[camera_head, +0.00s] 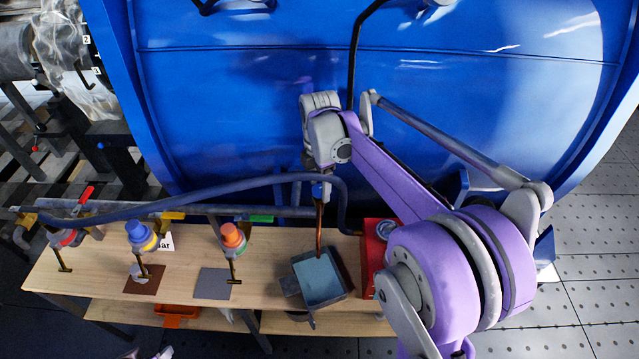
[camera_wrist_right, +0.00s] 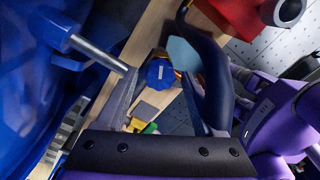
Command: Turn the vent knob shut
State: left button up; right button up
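A blue knob (camera_wrist_right: 160,73) with a pale label shows in the right wrist view, between the fingertips of my right gripper (camera_wrist_right: 158,82). Narrow gaps show on both sides, so the fingers look open around it, not clamped. In the head view the blue knob (camera_head: 320,190) sits at the top of a copper-coloured spout, below my right gripper (camera_head: 316,174), whose fingers are mostly hidden there. I cannot tell from its label whether it is the vent knob. My left gripper is not in view.
A tray with bluish contents (camera_head: 347,289) stands under the spout on the wooden bench (camera_head: 105,262). A red box (camera_head: 371,256) is to its right. Blue-yellow (camera_head: 140,235) and orange (camera_head: 233,237) valves stand left. A dark hose (camera_head: 185,196) crosses behind; the blue tank (camera_head: 230,110) fills the back.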

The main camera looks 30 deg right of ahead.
grip_shut()
jog(key=shift+m, duration=0.4)
jog(key=m, duration=0.4)
jog(key=shift+b, duration=0.35)
jog(key=m, duration=0.6)
jog(key=shift+m, duration=0.4)
jog(key=m+b, duration=0.1)
jog(key=m, duration=0.5)
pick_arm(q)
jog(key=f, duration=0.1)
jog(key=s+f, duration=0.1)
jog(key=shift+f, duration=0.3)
pick_arm(e)
jog(key=m, duration=0.6)
jog(key=shift+m, duration=0.4)
